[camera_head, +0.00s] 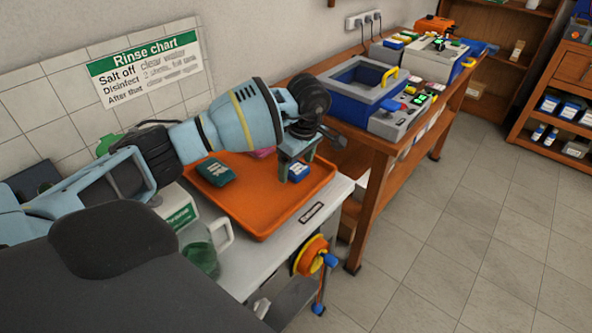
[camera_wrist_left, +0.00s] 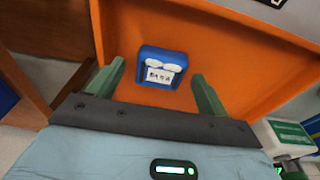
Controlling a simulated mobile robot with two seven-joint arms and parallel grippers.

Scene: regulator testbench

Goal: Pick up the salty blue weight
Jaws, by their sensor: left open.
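The blue weight (camera_head: 299,171) lies on the orange tray (camera_head: 262,215), near its back right side. In the left wrist view the blue weight (camera_wrist_left: 162,66) shows white patches and a white label on its top. My left gripper (camera_head: 296,172) is over the tray at the weight. In the left wrist view its two green fingers (camera_wrist_left: 158,88) are open, one on each side of the weight, with a gap to each. I cannot tell how far the fingertips are above the tray. My right gripper is not in view.
A dark green weight (camera_head: 216,172) lies on the tray's left part, and a pink item (camera_head: 263,153) sits behind my arm. A wooden bench (camera_head: 380,143) with a blue basin (camera_head: 357,88) stands to the right.

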